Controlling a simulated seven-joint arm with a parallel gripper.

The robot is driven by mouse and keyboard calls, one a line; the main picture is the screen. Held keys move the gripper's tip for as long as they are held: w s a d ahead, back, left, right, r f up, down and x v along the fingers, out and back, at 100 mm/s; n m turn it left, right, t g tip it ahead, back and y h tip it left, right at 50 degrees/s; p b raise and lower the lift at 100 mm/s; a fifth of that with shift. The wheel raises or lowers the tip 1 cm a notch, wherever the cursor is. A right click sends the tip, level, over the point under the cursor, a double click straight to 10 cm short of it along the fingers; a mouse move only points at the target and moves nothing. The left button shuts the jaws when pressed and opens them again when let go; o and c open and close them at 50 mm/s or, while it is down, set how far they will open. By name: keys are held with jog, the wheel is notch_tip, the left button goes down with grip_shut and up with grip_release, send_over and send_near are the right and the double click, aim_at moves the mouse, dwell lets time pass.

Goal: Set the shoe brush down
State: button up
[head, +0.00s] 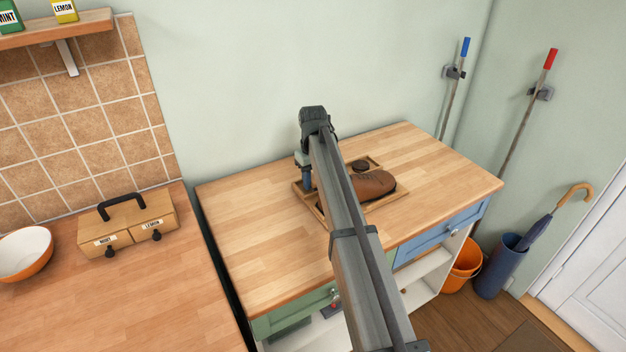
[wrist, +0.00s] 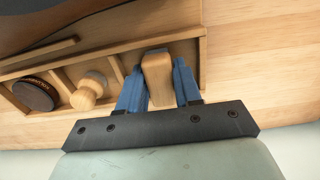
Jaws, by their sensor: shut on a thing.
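The shoe brush (wrist: 157,82) shows in the wrist view as a pale wooden handle with rounded edges. My gripper (wrist: 158,66) is shut on it, one blue finger on each side. The brush is at the end compartment of a wooden tray (wrist: 203,62), within its walls in this view. Its underside is hidden, so I cannot tell whether it touches the tray floor. In the head view my gripper (head: 305,178) is at the tray's left end (head: 314,210); my arm hides much of the tray, and I cannot make out the brush there.
A brown shoe (head: 372,185) and a dark round tin (head: 361,165) are in the tray. The wrist view also shows the tin (wrist: 34,94) and a round wooden knob (wrist: 90,90) in neighbouring compartments. The wooden worktop (head: 250,235) is clear around the tray.

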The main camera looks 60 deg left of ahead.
aim_at(313, 178)
jog(key=shift+f, duration=0.25)
jog(key=o, duration=1.1)
notch_tip(313, 178, up, 12)
jog(key=shift+r, duration=0.2)
jog(key=shift+o, duration=0.4)
